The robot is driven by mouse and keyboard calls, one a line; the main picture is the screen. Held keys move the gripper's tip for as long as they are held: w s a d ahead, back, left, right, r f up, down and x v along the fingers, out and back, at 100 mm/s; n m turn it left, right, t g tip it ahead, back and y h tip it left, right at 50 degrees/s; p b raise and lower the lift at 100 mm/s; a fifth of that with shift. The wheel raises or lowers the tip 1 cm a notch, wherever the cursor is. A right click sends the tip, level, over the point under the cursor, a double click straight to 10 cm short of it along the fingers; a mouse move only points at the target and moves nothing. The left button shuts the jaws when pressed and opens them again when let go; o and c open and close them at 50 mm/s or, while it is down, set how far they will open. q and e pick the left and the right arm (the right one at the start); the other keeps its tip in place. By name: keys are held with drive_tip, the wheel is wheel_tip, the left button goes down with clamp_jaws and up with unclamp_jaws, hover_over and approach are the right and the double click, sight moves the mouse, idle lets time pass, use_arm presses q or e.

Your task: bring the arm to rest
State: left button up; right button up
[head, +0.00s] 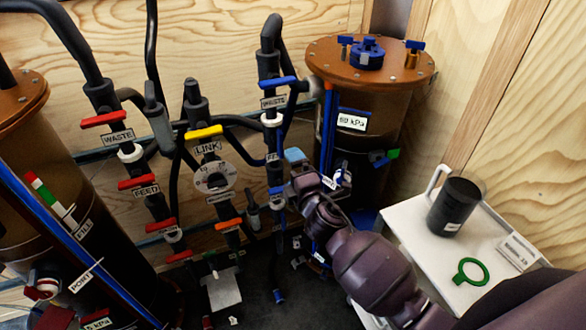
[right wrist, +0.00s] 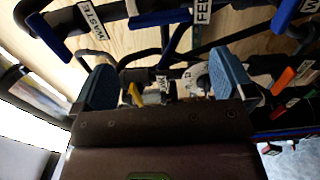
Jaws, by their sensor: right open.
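My right arm (head: 370,270) comes in from the lower right and reaches up toward the blue-handled pipe in front of the right filter. My right gripper (head: 294,156) is beside that pipe; whether it touches cannot be told. In the right wrist view the two blue fingers of the right gripper (right wrist: 164,80) stand wide apart. Nothing is held between them. Pipes and a yellow lever (right wrist: 136,94) show beyond the gap. My left gripper is not in view.
The right filter (head: 385,110) stands behind my gripper, the left filter (head: 50,170) at far left. Pipes with red levers (head: 104,119), a yellow lever (head: 203,132) and blue levers (head: 276,83) lie between.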

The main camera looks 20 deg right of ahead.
idle(0.3)
drive_tip(key=s+d+f+m+g, duration=0.3)
drive_tip(key=s+f+m, duration=0.5)
drive_tip(key=s, duration=0.5)
drive_tip(key=s+d+f+m+g, duration=0.3)
drive_tip(key=s+f+m, duration=0.5)
drive_tip(key=s, duration=0.5)
drive_tip(key=shift+s+d+m+h, duration=0.15)
drive_tip(key=shift+d+m+h, duration=0.25)
drive_tip(key=shift+d+m, duration=0.45)
